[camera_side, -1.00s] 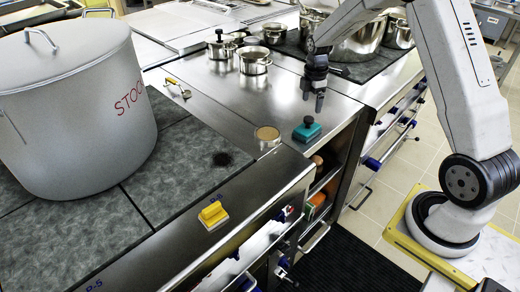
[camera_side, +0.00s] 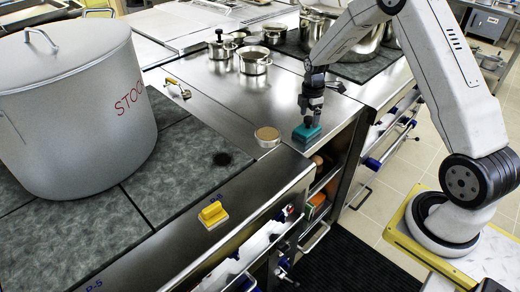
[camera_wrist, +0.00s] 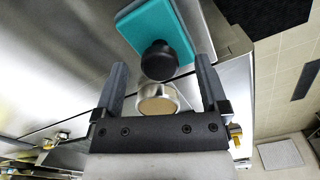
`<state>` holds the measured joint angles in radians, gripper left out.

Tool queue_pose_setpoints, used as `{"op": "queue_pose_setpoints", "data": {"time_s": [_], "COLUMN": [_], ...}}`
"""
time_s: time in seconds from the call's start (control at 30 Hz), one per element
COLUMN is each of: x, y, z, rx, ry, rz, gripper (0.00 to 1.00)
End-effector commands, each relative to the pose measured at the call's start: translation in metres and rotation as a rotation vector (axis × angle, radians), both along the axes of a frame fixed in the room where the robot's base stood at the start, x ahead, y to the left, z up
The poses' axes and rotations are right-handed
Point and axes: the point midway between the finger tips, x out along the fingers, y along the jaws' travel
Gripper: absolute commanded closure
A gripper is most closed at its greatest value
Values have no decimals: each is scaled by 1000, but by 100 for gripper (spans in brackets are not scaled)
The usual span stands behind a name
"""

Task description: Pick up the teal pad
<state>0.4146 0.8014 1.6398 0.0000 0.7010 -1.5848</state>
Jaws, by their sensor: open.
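The teal pad (camera_side: 306,134) lies flat on the steel counter near its right edge. In the wrist view the teal pad (camera_wrist: 143,22) shows a round black knob (camera_wrist: 159,60) on top. My gripper (camera_side: 312,119) is just above the pad, pointing down. In the wrist view my gripper (camera_wrist: 160,72) is open, with one finger on each side of the knob. In the side view the fingers hide most of the knob.
A round tan-topped tin (camera_side: 267,136) stands left of the pad. A yellow-handled block (camera_side: 213,214) lies on the front counter. A large stockpot (camera_side: 75,110) stands at the left. Small pots (camera_side: 254,60) stand farther back. Counter behind the pad is clear.

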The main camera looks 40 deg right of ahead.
Motion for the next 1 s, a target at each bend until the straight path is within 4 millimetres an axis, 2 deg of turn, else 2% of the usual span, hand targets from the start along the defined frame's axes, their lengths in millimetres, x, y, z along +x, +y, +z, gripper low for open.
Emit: {"op": "queue_pose_setpoints", "data": {"time_s": [0.1, 0.23, 0.77, 1.0], "x": [0, 0, 0, 0], "y": [0, 0, 0, 0], "z": [-13, -20, -21, -21], "rx": [0, -1, -2, -2], "ry": [0, -1, -2, -2], "rz": [0, 0, 0, 0], "gripper": [6, 6, 6, 83]}}
